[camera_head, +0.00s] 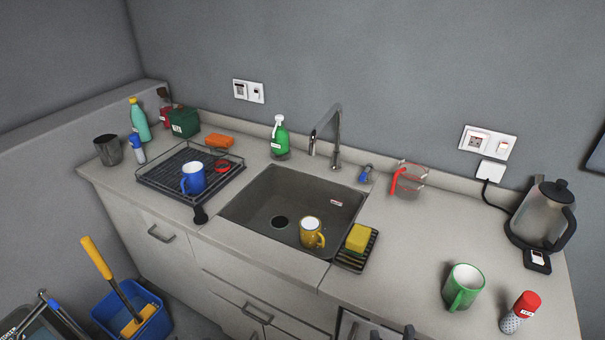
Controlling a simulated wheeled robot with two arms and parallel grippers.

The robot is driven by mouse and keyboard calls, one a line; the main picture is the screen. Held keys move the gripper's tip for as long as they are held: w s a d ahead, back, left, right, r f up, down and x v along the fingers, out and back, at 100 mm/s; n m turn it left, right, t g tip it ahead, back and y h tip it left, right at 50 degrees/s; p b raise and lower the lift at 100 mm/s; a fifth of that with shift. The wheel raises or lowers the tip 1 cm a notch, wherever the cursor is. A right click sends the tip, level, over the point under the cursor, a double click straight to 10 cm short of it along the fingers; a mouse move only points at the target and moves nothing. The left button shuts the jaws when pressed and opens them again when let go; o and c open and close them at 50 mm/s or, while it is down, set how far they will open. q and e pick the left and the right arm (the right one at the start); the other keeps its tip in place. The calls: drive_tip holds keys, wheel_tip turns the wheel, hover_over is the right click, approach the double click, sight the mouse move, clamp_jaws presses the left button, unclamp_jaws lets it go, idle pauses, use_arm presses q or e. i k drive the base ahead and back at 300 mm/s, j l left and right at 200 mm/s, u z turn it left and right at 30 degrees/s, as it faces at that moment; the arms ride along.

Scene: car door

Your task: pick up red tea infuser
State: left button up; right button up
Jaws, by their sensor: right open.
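My left gripper is not in view.
A green mug (463,288) stands just left of the infuser. A kettle (543,217) stands behind it. The sink (258,193) holds a yellow mug (312,233), with a sponge (358,238) to its right. The counter between sponge and green mug is clear.

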sight(528, 301)
drive_tip(key=z, duration=1.6)
drive_tip(key=k+l, duration=0.1)
drive_tip(key=l, duration=0.75)
drive_tip(key=k+u, duration=0.05)
